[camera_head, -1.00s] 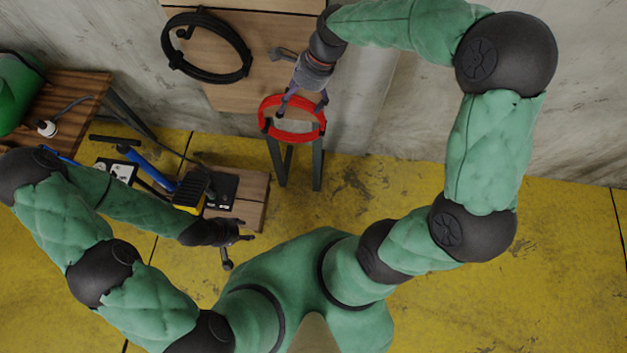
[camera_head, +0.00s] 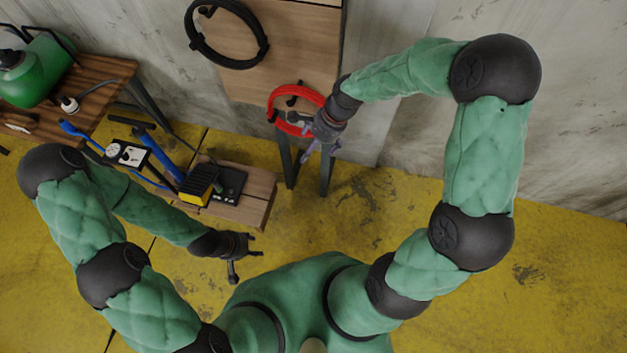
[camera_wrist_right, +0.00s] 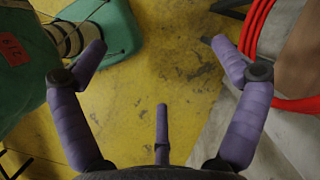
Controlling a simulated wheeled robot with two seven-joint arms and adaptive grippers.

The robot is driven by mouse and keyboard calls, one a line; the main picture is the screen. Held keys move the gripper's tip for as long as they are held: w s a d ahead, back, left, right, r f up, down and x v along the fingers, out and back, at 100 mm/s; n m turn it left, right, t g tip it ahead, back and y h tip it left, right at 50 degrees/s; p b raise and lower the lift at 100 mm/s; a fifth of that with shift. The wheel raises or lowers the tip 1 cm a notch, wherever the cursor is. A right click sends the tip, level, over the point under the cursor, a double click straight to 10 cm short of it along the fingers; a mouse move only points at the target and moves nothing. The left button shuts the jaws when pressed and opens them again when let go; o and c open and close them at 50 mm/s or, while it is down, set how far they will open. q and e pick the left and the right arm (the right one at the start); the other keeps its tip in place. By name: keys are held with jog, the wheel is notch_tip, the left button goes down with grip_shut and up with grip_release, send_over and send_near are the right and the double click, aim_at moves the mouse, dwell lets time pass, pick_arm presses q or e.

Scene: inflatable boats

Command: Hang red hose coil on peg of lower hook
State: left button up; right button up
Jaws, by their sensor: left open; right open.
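The red hose coil (camera_head: 313,91) is at the lower part of the wooden board. In the head view its ring surrounds the dark lower hook (camera_head: 292,100); exact contact with the peg is hard to tell. My right gripper (camera_head: 318,146) is open, just below and right of the coil, covering part of its lower right side. In the right wrist view the gripper (camera_wrist_right: 152,48) has nothing between its spread purple fingers, and the coil (camera_wrist_right: 257,22) passes outside them at the right. My left gripper (camera_head: 250,246) is open and empty, low over the floor.
A black hose coil (camera_head: 262,55) hangs on the upper hook (camera_head: 207,12) of the board (camera_head: 300,45). A low wooden bench (camera_head: 258,190) holds a yellow and black object (camera_head: 201,184). A green tank (camera_head: 40,72) stands on a table at left. The yellow floor at right is clear.

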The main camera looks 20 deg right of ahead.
jog(key=s+a+f+n+b, duration=0.1)
jog(key=s+f+n+b, duration=0.1)
jog(key=f, duration=0.8)
jog(key=shift+s+a+f+n+b, duration=0.25)
jog(key=shift+s+a+n+b, duration=0.15)
jog(key=shift+s+n, duration=0.4)
jog(key=s+a+f+n, duration=0.5)
jog(key=s+f+n, duration=0.5)
jog(key=s+f, duration=0.3)
jog(key=shift+s+a, duration=0.15)
jog(key=shift+s, duration=0.15)
jog(key=shift+f, duration=0.1)
dwell(0.8)
